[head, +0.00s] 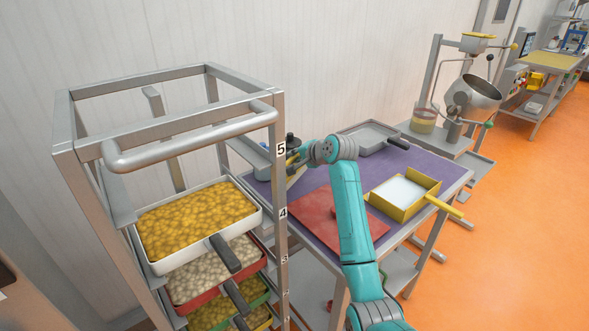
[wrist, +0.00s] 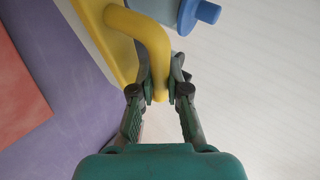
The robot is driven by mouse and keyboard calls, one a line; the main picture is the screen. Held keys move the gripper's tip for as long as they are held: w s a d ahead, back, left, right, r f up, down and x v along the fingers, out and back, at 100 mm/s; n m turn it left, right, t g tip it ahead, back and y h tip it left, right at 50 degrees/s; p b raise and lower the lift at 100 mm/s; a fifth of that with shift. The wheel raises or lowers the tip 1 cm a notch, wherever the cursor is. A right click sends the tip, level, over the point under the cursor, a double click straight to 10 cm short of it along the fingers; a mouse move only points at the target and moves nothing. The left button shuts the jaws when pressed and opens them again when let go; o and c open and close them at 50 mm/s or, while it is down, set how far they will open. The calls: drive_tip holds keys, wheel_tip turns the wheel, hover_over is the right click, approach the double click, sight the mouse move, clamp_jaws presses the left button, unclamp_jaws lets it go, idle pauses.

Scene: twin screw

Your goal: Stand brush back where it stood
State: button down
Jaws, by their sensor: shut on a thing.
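My gripper (wrist: 161,92) is shut on the end of a bent yellow handle in the wrist view. I take this to be the brush (wrist: 148,32); its handle runs up to a flat yellow part at the upper left, and any bristles are out of sight. In the head view, my gripper (head: 293,158) is at the back left of the purple-topped table (head: 318,232), close to the rack. The brush is small and partly hidden there, with a bit of yellow showing beneath the gripper.
A blue cylindrical thing (wrist: 186,13) is close beside the handle. The tall metal rack (head: 279,185) with filled trays stands left of the table. A red mat (head: 315,212), a yellow-sided tray (head: 393,207) and a grey tray (head: 364,139) are on the table. The pale wall is behind.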

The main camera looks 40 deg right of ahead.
drive_tip(key=shift+f, duration=1.95)
drive_tip(key=c, duration=1.2)
unclamp_jaws()
drive_tip(key=shift+f, duration=0.1)
drive_tip(key=shift+o, duration=0.2)
drive_tip(key=v, duration=1.2)
drive_tip(key=shift+s, duration=0.15)
